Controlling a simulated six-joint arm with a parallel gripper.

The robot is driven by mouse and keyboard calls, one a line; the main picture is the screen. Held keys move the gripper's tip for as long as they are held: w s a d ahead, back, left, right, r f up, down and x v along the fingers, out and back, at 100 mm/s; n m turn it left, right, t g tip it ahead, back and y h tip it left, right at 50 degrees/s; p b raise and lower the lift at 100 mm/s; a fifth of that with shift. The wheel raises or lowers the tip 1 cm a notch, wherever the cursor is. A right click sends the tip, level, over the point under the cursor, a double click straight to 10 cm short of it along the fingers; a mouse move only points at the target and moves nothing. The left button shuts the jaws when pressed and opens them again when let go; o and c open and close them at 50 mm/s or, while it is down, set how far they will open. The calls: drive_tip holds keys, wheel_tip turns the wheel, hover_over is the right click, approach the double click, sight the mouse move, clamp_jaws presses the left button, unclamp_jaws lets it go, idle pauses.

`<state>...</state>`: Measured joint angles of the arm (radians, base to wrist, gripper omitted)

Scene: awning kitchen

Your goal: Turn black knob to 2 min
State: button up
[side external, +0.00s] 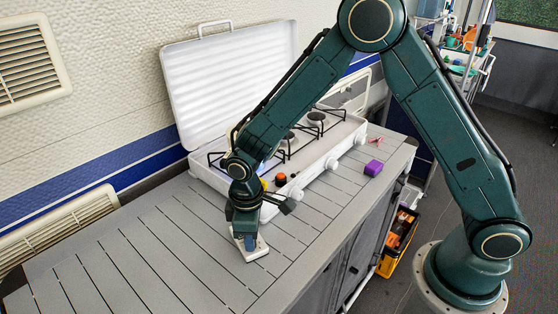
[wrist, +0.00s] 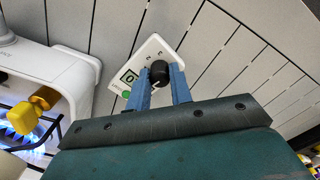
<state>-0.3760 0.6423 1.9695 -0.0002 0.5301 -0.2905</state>
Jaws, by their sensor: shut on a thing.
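In the wrist view the black knob (wrist: 159,73) sits on a small white timer panel (wrist: 152,46) that lies on the slatted table. The knob's pointer mark and the display reading are too small to tell. In the side view my gripper (side external: 245,236) points down at the white panel (side external: 258,252), and the knob is hidden behind the fingers.
A white camping stove (side external: 325,160) with an open lid (side external: 235,85) stands behind the panel. The table's left part (side external: 120,265) is clear.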

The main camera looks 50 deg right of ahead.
drive_tip(key=m, duration=0.4)
drive_tip(key=shift+m, duration=0.3)
drive_tip(key=m, duration=0.4)
drive_tip(key=shift+m, duration=1)
